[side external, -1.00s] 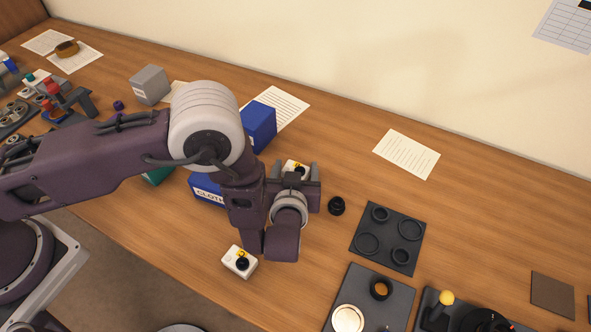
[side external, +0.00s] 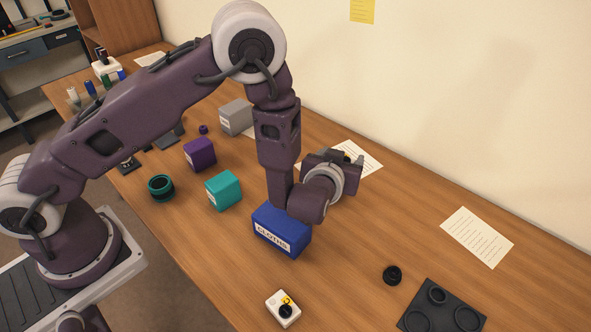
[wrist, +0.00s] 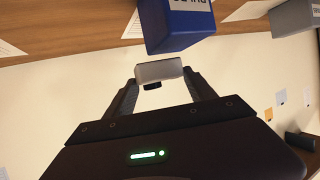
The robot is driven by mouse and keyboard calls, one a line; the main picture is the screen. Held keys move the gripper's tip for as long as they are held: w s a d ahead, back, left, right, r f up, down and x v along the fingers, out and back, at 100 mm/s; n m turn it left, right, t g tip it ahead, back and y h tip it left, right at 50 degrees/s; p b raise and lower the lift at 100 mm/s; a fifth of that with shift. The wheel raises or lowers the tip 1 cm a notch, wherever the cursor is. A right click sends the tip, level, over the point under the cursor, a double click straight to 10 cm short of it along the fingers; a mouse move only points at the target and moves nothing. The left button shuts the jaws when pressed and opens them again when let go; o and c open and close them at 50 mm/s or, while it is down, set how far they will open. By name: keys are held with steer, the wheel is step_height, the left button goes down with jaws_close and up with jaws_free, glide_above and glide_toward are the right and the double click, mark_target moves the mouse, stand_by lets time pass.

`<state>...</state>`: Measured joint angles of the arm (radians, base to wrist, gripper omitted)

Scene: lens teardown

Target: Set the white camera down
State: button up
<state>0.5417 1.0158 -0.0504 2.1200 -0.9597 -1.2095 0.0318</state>
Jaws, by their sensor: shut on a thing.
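A white camera (wrist: 160,70) with a black lens is held between the two fingers of my gripper (wrist: 160,78) in the wrist view. In the side external view my gripper (side external: 346,158) is raised and turned towards the wall, beyond the blue cloths box, and it mostly hides the held camera. A second white camera (side external: 283,308) with a black lens and a yellow mark sits apart on the table, in front of the cloths box.
The blue cloths box (side external: 281,232) stands below my wrist. A teal box (side external: 223,190), purple box (side external: 199,154) and grey box (side external: 236,117) stand left. A black lens part (side external: 392,275) and dark ring tray (side external: 440,310) lie right. Bare wood lies between cloths box and lens part.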

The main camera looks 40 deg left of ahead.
steer(key=a+f, duration=0.1)
steer(key=a, duration=1.6)
step_height(320, 180, down, 10)
steer(key=shift+w+r, duration=0.1)
steer(key=shift+r, duration=0.1)
steer(key=shift+f, duration=0.15)
steer(key=o, duration=1.4)
